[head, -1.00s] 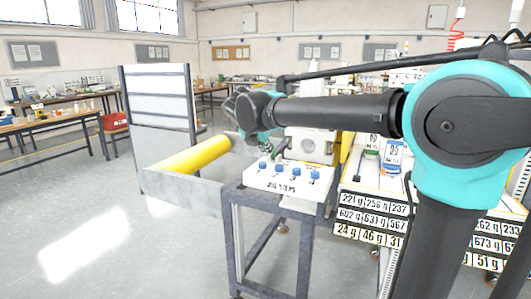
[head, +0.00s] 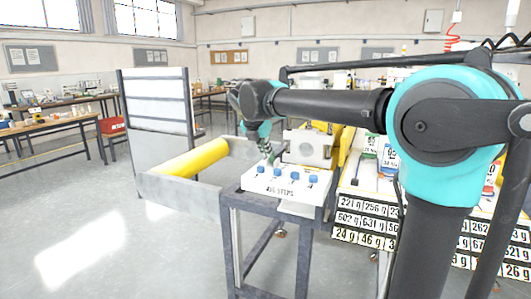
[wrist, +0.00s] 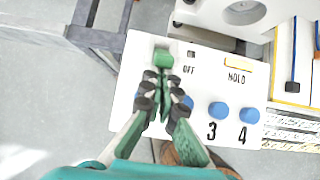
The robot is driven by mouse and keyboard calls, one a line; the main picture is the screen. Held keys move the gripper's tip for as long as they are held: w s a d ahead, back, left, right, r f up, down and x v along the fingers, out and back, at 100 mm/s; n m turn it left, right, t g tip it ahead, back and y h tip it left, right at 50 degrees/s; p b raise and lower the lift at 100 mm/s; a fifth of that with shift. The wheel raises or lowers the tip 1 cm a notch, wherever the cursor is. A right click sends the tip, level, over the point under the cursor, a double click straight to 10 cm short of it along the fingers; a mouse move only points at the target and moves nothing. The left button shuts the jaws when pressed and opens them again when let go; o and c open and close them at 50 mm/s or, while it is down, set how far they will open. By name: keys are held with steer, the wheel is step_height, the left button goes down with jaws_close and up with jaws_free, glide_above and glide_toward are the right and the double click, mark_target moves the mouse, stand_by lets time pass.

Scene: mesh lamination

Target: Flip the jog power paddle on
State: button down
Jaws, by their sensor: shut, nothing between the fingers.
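The white control panel (head: 262,187) marked "JOG STEPS" stands on a dark metal stand. In the wrist view the panel (wrist: 250,92) carries a small green paddle (wrist: 163,58) at its upper left, beside an "OFF" label and a smaller dark mark. My gripper (wrist: 162,78) is shut and empty, its fingertips right at the green paddle; I cannot tell whether they touch. In the head view my gripper (head: 268,158) points down over the panel's back left. The paddle is hidden there.
Several blue knobs (wrist: 218,110) line the panel's front, partly hidden by the fingers. A pale machine block (head: 308,147) stands behind the panel. A yellow roll (head: 190,158) lies to the left.

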steer(key=w+g, duration=0.1)
steer(key=w+r+g, duration=0.1)
steer(key=shift+d+r+g+y, duration=0.15)
steer(key=shift+d+g+y, duration=0.15)
steer(key=shift+d+y, duration=0.1)
steer(key=g, duration=0.1)
steer(key=w+g+y, duration=0.1)
steer(key=w+g, duration=0.1)
steer(key=shift+w+d+r, duration=0.25)
steer(key=shift+d+r, duration=0.1)
steer(key=shift+d, duration=0.05)
steer(key=shift+w+d, duration=0.25)
steer(key=shift+w, duration=0.4)
steer(key=shift+w+d, duration=0.25)
steer(key=shift+w, duration=0.4)
steer(key=shift+w+d, duration=0.15)
steer(key=shift+w, duration=0.05)
steer(key=s+r, duration=0.1)
steer(key=s+a+r, duration=0.1)
steer(key=s, duration=0.1)
steer(key=shift+s+a+r, duration=0.2)
steer(key=shift+s+r, duration=0.05)
steer(key=shift+r, duration=0.15)
step_height(320, 180, up, 9)
steer(key=w, duration=0.2)
steer(key=shift+w+d, duration=0.3)
steer(key=shift+d, duration=0.15)
steer(key=shift+f, duration=0.1)
